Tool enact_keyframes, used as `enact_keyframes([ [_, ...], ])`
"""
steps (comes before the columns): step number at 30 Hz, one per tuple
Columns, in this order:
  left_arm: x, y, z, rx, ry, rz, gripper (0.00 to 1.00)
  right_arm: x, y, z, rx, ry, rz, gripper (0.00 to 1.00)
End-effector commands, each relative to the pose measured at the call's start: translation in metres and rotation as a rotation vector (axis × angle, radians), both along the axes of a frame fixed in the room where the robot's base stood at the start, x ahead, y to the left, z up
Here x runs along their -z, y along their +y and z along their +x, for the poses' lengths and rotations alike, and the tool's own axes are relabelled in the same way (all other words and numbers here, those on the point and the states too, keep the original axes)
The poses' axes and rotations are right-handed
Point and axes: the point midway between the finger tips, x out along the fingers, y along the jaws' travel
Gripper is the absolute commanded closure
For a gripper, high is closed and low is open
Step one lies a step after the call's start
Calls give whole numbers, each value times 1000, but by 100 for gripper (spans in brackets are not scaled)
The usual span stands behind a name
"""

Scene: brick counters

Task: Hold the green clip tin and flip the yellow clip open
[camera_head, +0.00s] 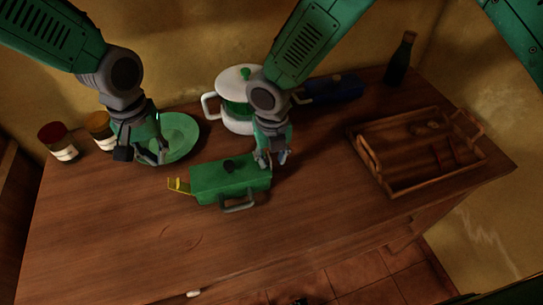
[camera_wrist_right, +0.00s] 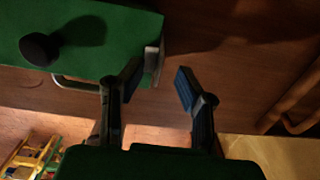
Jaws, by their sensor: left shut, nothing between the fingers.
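The green clip tin (camera_head: 222,180) lies on the wooden counter, with a black knob (camera_wrist_right: 40,49) on its lid and a grey handle (camera_head: 237,203) at its front. The yellow clip (camera_head: 179,186) sticks out from its left end. A grey clip (camera_wrist_right: 153,62) is on its right end. My right gripper (camera_head: 274,162) is open at that right end; in the right wrist view (camera_wrist_right: 158,78) one finger overlaps the tin's edge, the other stands clear to the right. I cannot tell whether it touches. My left gripper (camera_head: 146,158) is shut and empty, above and left of the yellow clip.
A green plate (camera_head: 184,135) lies behind my left gripper, with two jars (camera_head: 60,142) (camera_head: 99,128) left of it. A white pot (camera_head: 238,80), a blue object (camera_head: 335,88) and a dark bottle (camera_head: 400,60) stand behind. A wooden tray (camera_head: 400,190) is at right.

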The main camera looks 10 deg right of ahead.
Motion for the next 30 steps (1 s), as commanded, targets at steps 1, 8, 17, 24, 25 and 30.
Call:
enact_keyframes([
  [1,0,0,0,0,0,0,100,-3,0,0,0,-1,0,71],
  [8,0,0,0,0,0,0,100,-39,0,2,1,-4,2,71],
  [17,0,0,0,0,0,0,100,-98,0,2,1,-1,1,71],
  [24,0,0,0,0,0,0,100,-117,0,2,1,0,1,71],
  [25,0,0,0,0,0,0,100,-118,0,2,1,1,1,71],
  [30,0,0,0,0,0,0,100,-119,0,1,0,1,0,71],
])
